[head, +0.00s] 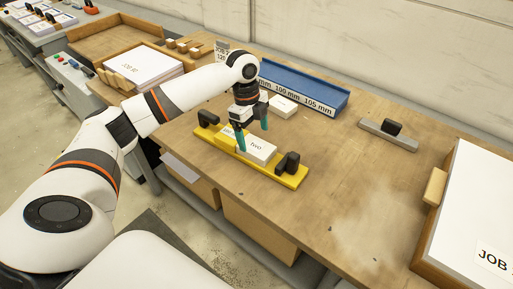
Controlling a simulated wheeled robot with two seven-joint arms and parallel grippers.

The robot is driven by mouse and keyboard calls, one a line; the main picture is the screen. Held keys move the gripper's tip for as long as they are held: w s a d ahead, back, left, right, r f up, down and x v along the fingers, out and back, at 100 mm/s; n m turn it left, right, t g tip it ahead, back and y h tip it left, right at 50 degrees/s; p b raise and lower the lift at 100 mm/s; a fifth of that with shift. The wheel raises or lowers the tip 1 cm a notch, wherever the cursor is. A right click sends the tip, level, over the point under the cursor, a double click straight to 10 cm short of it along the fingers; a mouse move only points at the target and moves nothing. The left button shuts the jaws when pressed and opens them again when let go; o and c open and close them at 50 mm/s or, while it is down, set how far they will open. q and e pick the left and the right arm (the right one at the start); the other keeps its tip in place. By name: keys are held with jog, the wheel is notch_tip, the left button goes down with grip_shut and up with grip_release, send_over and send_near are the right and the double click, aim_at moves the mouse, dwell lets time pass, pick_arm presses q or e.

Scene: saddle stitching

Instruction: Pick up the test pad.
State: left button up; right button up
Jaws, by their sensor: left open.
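A white block marked "two" (258,149) lies on a yellow board (221,143) on the workbench. A second small white block (283,106) lies behind it, by the blue rack. Which of them is the test pad I cannot tell for sure. My left gripper (254,137) points down over the yellow board with its teal fingers apart, close to the "two" block. The fingers hide part of that block, and I cannot tell whether they touch it. My right gripper is out of view.
Black pieces stand at both ends of the yellow board, the right one being a black clamp (287,163). A blue rack (310,93) with millimetre labels stands behind. A grey bar with a black knob (389,133) and a wooden tray of paper (432,230) are right.

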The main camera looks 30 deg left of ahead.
aim_at(256, 146)
pick_arm(q)
jog(key=shift+d+f+p, duration=0.2)
jog(key=shift+f+p, duration=0.05)
jog(key=shift+f, duration=0.9)
jog(key=shift+d+f+p, duration=0.15)
jog(key=shift+f+p, duration=0.1)
jog(key=shift+f, duration=0.85)
jog(key=c, duration=1.2)
